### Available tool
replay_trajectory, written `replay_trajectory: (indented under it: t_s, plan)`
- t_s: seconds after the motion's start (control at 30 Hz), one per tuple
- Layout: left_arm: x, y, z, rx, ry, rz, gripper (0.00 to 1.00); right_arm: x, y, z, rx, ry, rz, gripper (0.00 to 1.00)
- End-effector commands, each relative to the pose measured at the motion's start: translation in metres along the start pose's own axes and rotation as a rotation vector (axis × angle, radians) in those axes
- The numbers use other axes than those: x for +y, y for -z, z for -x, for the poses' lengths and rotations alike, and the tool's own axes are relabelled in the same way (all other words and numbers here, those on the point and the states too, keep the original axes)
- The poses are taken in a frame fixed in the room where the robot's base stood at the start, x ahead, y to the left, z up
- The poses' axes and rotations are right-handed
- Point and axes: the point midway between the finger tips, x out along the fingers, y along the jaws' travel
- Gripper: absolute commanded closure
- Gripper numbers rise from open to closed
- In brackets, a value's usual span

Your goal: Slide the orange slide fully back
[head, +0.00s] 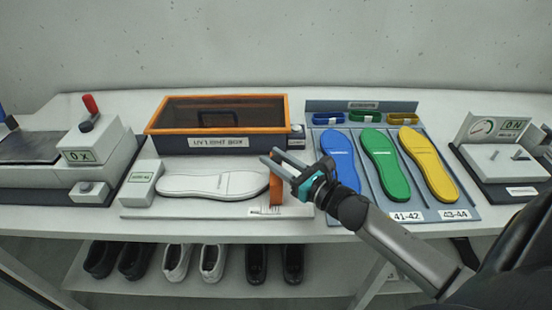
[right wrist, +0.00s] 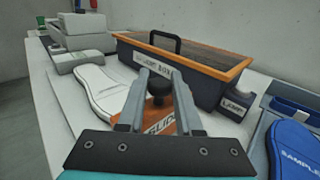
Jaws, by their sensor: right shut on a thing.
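The orange slide (head: 276,192) stands at the right end of the white measuring board (head: 150,212), by the toe of a white insole (head: 215,184). In the right wrist view the slide (right wrist: 161,126) bears dark lettering, partly hidden by my fingers, and a black knob (right wrist: 159,92). My right gripper (head: 270,155) reaches in from the right over the slide. In the right wrist view its two fingers (right wrist: 159,76) are shut on the black knob, one on each side. My left gripper is not in view.
A dark box with an orange rim and black handle (head: 217,140) stands behind the board. To the right is a grey tray (head: 360,105) with blue, green and yellow insoles. Machines stand at both ends of the table; shoes sit on the shelf below.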

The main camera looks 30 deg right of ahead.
Motion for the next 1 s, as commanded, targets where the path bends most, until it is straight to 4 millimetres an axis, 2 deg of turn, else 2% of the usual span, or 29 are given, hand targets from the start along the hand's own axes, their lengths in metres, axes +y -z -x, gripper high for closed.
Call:
replay_trajectory:
  t_s: [0.17, 0.5, 0.6, 0.93, 0.97, 1.0]
  plan:
    - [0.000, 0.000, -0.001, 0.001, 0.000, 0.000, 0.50, -0.002, 0.001, 0.002, 0.001, 0.000, 0.000, 1.00]
    - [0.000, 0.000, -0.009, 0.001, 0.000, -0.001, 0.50, -0.038, 0.003, 0.038, 0.002, 0.002, 0.000, 1.00]
    - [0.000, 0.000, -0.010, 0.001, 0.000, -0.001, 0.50, -0.044, 0.001, 0.044, 0.001, 0.001, -0.001, 1.00]
    - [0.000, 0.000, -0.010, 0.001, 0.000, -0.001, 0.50, -0.047, 0.001, 0.046, 0.003, 0.004, 0.000, 1.00]
    - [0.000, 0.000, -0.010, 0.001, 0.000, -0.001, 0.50, -0.047, 0.001, 0.046, 0.003, 0.004, 0.000, 0.64]
    - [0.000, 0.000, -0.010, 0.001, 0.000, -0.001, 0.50, -0.047, 0.001, 0.046, 0.003, 0.005, 0.000, 0.59]
